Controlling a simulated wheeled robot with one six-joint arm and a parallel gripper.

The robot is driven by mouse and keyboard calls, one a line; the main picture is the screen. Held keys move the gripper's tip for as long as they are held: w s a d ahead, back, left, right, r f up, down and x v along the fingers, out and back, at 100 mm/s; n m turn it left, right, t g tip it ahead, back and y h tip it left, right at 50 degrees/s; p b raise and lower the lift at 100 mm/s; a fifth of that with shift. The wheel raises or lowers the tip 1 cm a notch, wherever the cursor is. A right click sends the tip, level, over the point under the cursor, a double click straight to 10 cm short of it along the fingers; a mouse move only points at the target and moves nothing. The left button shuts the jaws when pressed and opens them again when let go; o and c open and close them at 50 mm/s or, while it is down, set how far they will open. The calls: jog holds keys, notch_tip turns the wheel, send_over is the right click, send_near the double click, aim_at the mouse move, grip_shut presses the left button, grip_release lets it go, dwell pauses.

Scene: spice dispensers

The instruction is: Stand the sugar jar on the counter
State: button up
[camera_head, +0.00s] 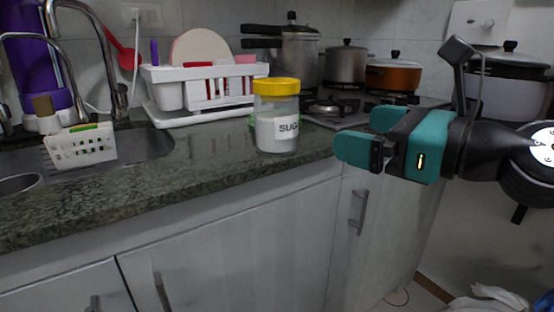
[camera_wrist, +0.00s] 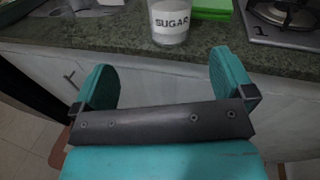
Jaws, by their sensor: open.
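The sugar jar (camera_head: 277,117) is clear glass with a yellow lid and a white label reading SUGAR. It stands upright on the dark granite counter (camera_head: 205,165), near the front edge. In the wrist view the jar's lower part (camera_wrist: 170,20) shows at the top, and its lid is out of frame. My gripper (camera_head: 362,134) has teal fingers. It is open and empty, to the right of the jar and in front of the counter edge. In the wrist view the two fingers (camera_wrist: 160,80) are spread apart, with the jar beyond them and not touching.
A white dish rack (camera_head: 205,88) stands behind the jar to the left. A sink (camera_head: 90,155) with a white caddy (camera_head: 80,147) is at the left. A stove with pots (camera_head: 346,64) is behind, and a green item (camera_wrist: 212,9) sits beside the jar. The counter's front left is clear.

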jog(key=m, duration=0.1)
jog(key=t+p, duration=0.1)
jog(key=p, duration=1.1)
send_near(293, 112)
jog(key=x, duration=0.3)
jog(key=shift+m, duration=0.4)
jog(key=p+x, duration=0.5)
jog(key=x, duration=0.4)
jog(key=shift+p, duration=0.4)
jog(key=shift+w+a+f, duration=0.25)
jog(key=shift+w+a, duration=0.15)
jog(key=shift+w, duration=0.05)
jog(key=c, duration=1.3)
jog(key=shift+r+p, duration=0.1)
jog(key=shift+p, duration=0.2)
